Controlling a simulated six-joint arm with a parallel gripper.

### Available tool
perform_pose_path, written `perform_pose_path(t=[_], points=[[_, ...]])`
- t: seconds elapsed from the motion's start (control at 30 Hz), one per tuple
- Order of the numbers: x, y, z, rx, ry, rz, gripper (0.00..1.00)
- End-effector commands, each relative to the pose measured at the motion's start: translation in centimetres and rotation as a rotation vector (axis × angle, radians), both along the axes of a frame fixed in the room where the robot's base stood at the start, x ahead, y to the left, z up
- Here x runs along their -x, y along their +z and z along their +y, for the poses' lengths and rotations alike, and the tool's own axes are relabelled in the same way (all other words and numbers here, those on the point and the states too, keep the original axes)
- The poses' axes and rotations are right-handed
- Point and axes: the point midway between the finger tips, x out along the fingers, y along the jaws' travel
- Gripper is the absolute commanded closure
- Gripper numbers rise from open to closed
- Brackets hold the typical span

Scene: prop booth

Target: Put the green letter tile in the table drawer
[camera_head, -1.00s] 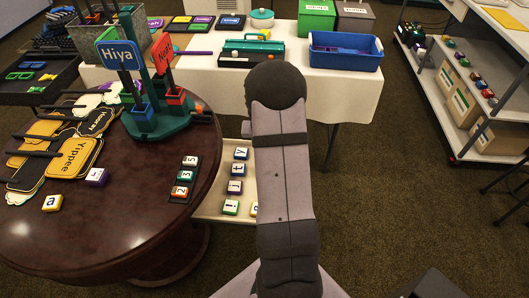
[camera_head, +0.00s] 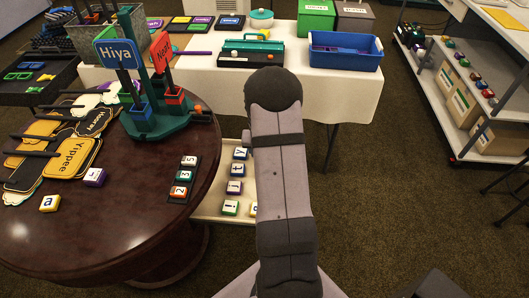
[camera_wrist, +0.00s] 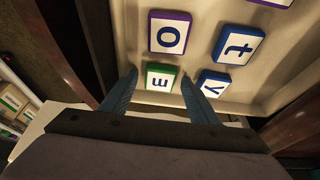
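A green letter tile (camera_wrist: 160,78), with a letter that looks like a sideways m, lies face up in the wrist view. In the head view, the drawer (camera_head: 210,208) sticks out under the round table; my arm hides the gripper and part of the drawer.
A cloth-covered table (camera_head: 345,88) stands behind; shelves (camera_head: 470,100) stand at right.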

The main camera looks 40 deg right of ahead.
Motion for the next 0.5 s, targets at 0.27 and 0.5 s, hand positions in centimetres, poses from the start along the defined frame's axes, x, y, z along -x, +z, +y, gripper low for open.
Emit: perform_pose_path(t=[0.27,0.5], points=[[0.0,0.2,0.0,0.0,0.0,0.0,0.45],[0.4,2.1,0.4,0.001,-0.001,-0.003,0.45]])
